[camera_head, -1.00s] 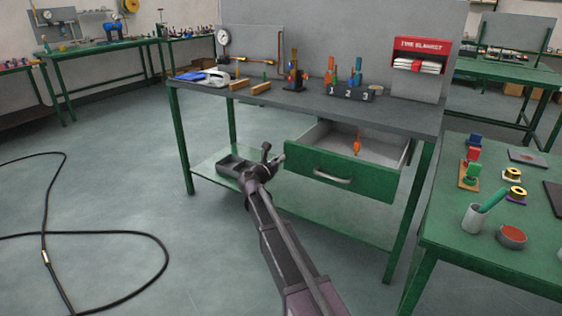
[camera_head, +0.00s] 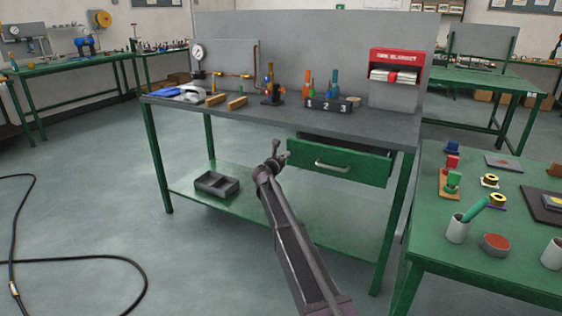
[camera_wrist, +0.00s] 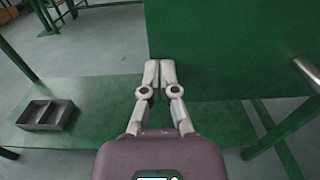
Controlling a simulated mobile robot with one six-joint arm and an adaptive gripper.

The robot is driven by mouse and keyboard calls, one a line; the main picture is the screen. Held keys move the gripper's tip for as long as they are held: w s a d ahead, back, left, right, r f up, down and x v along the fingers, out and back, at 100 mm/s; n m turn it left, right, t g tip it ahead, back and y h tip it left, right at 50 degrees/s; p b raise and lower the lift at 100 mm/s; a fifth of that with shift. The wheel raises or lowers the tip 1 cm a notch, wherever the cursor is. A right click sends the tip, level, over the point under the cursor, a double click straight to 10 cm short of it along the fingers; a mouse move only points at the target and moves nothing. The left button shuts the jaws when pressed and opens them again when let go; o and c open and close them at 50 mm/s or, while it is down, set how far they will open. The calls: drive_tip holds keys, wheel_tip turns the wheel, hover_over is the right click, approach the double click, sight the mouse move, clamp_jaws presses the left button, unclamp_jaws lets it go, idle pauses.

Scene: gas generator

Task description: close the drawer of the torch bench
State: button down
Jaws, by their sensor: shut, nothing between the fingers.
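The torch bench (camera_head: 225,108) has a dark top and green legs. Its green drawer front (camera_head: 345,167) with a metal handle (camera_head: 332,166) stands slightly out from the bench, with a narrow dark gap above it. The drawer's inside is mostly hidden. My gripper (camera_head: 281,150) is shut and empty, at the left end of the drawer front. In the wrist view the fingertips (camera_wrist: 160,66) are together over the left part of the green front (camera_wrist: 225,50), with the handle (camera_wrist: 307,72) to the right. I cannot tell if they touch it.
A grey divided tray (camera_head: 217,184) lies on the bench's lower shelf. A green table (camera_head: 425,225) with cups and small parts stands close on the right. A black hose (camera_head: 80,260) lies on the floor at the left. The floor before the bench is otherwise clear.

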drive_tip(key=x, duration=0.7)
drive_tip(key=shift+w+a, duration=0.15)
drive_tip(key=shift+w, duration=0.3)
drive_tip(key=shift+w+r, duration=0.1)
drive_tip(key=shift+w, duration=0.1)
drive_tip(key=shift+s, duration=0.1)
drive_tip(key=v, duration=1.4)
drive_tip(key=shift+s, duration=0.4)
